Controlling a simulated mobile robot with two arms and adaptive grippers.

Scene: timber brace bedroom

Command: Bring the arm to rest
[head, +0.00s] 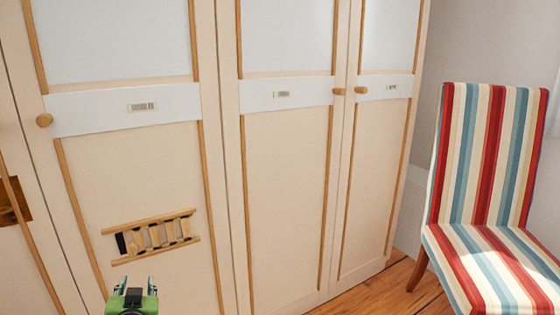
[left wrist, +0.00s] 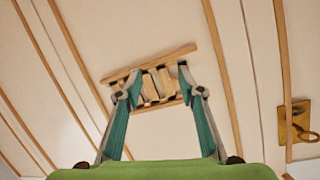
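My left gripper (head: 135,285) shows at the bottom of the head view, in front of the left wardrobe door and below the wooden rack in the picture. In the left wrist view the gripper (left wrist: 157,92) has its two teal fingers spread wide apart, with nothing held between them. My right gripper is in neither view.
A small wooden slatted rack (head: 152,237) is on the cream wardrobe door (head: 140,180); it also shows behind the fingertips in the wrist view (left wrist: 150,62). Round wooden knobs (head: 44,120) stick out from the doors. A striped chair (head: 485,160) stands right, on wooden floor.

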